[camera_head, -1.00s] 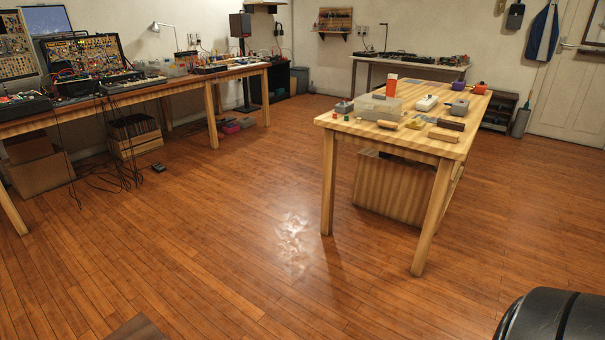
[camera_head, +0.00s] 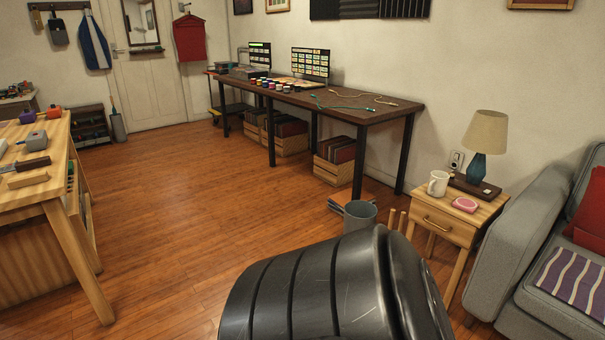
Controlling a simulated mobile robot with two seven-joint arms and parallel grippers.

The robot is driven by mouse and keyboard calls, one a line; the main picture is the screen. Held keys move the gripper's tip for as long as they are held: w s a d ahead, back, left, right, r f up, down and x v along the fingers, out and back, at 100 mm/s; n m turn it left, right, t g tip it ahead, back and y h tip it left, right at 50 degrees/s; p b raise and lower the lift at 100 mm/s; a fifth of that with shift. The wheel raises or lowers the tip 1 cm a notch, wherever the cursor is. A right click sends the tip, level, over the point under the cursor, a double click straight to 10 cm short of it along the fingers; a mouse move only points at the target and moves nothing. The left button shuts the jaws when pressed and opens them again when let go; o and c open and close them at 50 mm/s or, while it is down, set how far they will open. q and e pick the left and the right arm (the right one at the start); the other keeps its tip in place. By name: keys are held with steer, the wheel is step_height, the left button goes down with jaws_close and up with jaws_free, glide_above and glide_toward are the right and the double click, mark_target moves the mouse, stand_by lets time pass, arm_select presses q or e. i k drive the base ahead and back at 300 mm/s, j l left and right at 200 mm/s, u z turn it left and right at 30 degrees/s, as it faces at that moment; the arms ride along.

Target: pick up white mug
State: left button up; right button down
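The white mug (camera_head: 438,183) stands upright on the small wooden side table (camera_head: 441,230) at the right, close to its back left corner. It is beside the dark base of a table lamp (camera_head: 487,133) and behind a pink item (camera_head: 465,205). Nothing covers the mug from this view. Neither of my grippers is in view.
A large black ribbed object (camera_head: 305,290) fills the bottom middle, in front of a grey bucket (camera_head: 360,213). A grey sofa (camera_head: 516,232) stands right of the side table. A dark desk (camera_head: 362,113) lines the wall. A wooden workbench (camera_head: 30,190) is left; open floor (camera_head: 200,190) lies between.

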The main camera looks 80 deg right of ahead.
mark_target(437, 183)
steer(key=z, duration=3.55)
